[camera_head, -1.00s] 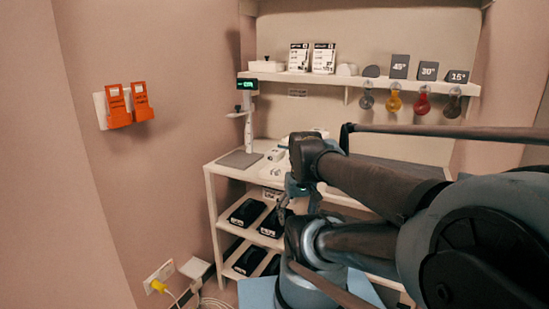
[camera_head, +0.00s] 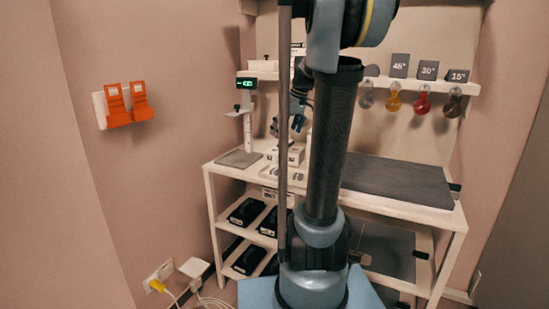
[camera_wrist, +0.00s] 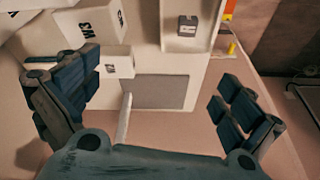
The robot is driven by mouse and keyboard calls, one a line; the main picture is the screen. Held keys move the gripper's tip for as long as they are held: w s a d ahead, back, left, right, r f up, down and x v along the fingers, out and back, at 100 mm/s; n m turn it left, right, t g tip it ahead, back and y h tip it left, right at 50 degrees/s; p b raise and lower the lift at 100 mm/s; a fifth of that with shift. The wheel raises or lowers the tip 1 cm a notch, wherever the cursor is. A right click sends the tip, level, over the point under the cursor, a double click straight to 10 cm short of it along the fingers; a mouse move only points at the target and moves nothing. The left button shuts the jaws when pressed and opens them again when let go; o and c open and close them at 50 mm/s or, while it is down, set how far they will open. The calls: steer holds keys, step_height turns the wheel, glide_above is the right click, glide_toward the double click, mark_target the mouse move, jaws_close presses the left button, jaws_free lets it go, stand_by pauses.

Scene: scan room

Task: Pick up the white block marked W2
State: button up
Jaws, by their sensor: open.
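My gripper (camera_head: 285,126) hangs above the back left part of the white table in the head view. In the wrist view its two blue and black fingers (camera_wrist: 155,105) are wide apart with nothing between them. A white block marked W3 (camera_wrist: 72,32) shows at the upper left there. A smaller white block (camera_wrist: 105,62) with a dark mark too small to read lies just below it, close to the left finger. I cannot tell which block is W2. In the head view, white blocks (camera_head: 291,155) sit on the table beneath my gripper, partly hidden by my arm.
A grey pad (camera_head: 239,158) lies at the table's left end beside a stand with a green display (camera_head: 247,84). A dark mat (camera_head: 398,182) covers the right half. A wall shelf (camera_head: 440,86) with hanging coloured items is behind. Black cases (camera_head: 246,212) fill lower shelves.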

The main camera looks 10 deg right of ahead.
steer(key=w+d+r+n, duration=0.2)
steer(key=w+d+n, duration=0.1)
steer(key=w, duration=0.8)
glide_toward(275, 150)
steer(key=shift+y, duration=0.4)
steer(key=x, duration=0.3)
steer(key=s+x, duration=0.1)
steer(key=x, duration=0.1)
steer(key=shift+d+f, duration=0.3)
steer(key=shift+f, duration=0.15)
steer(key=x, duration=0.4)
steer(key=shift+w+r, duration=0.2)
steer(key=shift+w, duration=0.2)
steer(key=shift+w+a+f, duration=0.1)
steer(key=shift+a+f, duration=0.15)
steer(key=shift+f, duration=0.4)
steer(key=c, duration=1.2)
